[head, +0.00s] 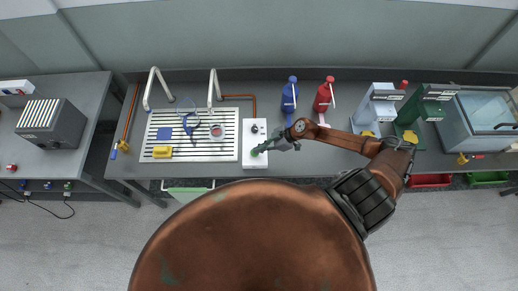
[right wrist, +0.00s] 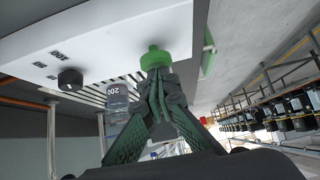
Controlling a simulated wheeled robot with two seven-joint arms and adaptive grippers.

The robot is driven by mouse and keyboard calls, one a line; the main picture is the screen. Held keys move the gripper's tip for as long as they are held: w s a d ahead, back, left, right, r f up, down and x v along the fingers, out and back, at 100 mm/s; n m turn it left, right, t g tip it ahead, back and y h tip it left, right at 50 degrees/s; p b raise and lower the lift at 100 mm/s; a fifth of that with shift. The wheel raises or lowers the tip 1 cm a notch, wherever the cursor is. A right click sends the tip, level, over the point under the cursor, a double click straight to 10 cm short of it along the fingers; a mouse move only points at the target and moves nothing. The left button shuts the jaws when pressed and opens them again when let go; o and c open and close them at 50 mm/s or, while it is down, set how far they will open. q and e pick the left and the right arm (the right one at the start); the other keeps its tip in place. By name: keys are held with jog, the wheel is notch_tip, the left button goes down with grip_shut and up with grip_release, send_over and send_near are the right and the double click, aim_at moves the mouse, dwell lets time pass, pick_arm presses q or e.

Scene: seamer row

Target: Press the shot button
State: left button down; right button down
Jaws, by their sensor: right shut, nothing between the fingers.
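A white control box (head: 254,167) stands on the counter right of the slatted drain tray. Its top carries a black knob (head: 255,129) toward the back and a green button (head: 254,152) nearer the front. In the right wrist view the box (right wrist: 115,45) shows the knob (right wrist: 70,79) and the green button (right wrist: 155,57). My right gripper (head: 264,148) is shut and empty, reaching in from the right. In the wrist view its fingertips (right wrist: 157,76) are right at the green button; I cannot tell whether they touch or press it. My left gripper is not in view.
The slatted tray (head: 229,151) holds a yellow block (head: 162,152), a blue tool and a cup (head: 217,132). Grey and green machines stand farther right.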

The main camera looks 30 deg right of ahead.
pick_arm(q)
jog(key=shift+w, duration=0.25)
pick_arm(e)
jog(key=shift+f, duration=0.1)
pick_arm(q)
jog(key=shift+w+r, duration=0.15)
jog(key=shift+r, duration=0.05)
pick_arm(e)
jog(key=shift+f, duration=1)
